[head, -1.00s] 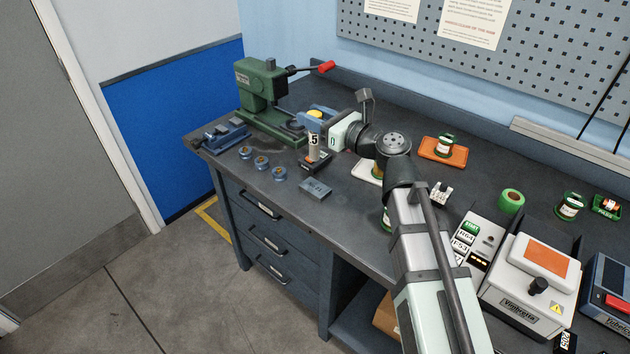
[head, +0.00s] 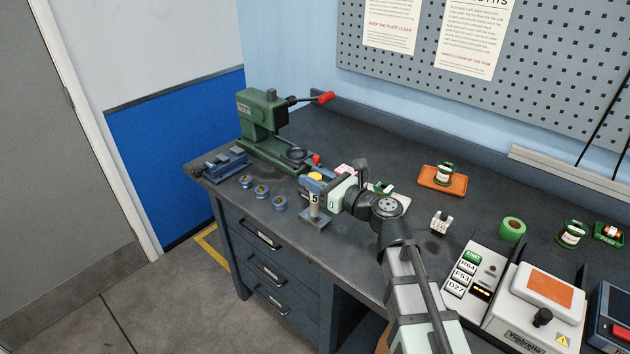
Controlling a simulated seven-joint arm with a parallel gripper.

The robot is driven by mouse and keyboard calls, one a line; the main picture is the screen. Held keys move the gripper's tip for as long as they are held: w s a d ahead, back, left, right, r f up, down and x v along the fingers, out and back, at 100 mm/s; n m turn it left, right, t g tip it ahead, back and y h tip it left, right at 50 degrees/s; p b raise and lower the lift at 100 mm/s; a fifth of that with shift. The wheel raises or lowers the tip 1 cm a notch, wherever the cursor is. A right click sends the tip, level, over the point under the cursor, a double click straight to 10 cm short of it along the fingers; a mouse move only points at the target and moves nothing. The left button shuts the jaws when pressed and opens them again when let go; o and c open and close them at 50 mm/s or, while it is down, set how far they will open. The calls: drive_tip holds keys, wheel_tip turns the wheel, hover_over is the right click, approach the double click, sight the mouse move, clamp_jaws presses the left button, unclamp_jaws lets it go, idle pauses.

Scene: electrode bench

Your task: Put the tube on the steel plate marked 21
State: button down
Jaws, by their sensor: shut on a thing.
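My gripper (head: 314,187) is at the front left of the bench, shut on the upper part of an upright pale tube (head: 314,211). A white label ending in a 5 shows near the tube's top. Directly below is a small square grey steel plate (head: 322,225), lying flat near the bench's front edge. The tube's lower end appears at the plate's top surface; I cannot tell whether it touches. The plate's marking is not readable. The jaws partly hide the tube's top.
Several small blue round pieces (head: 262,192) lie left of the plate. A green press (head: 262,122) with a red-tipped lever stands behind, beside a blue vise (head: 226,164). An orange tray (head: 443,181) holds a jar. A control box (head: 541,282) stands at right.

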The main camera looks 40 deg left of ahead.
drive_tip(key=shift+f, duration=0.55)
drive_tip(key=c, duration=0.7)
unclamp_jaws()
drive_tip(key=shift+r, duration=0.15)
drive_tip(key=d, duration=1.2)
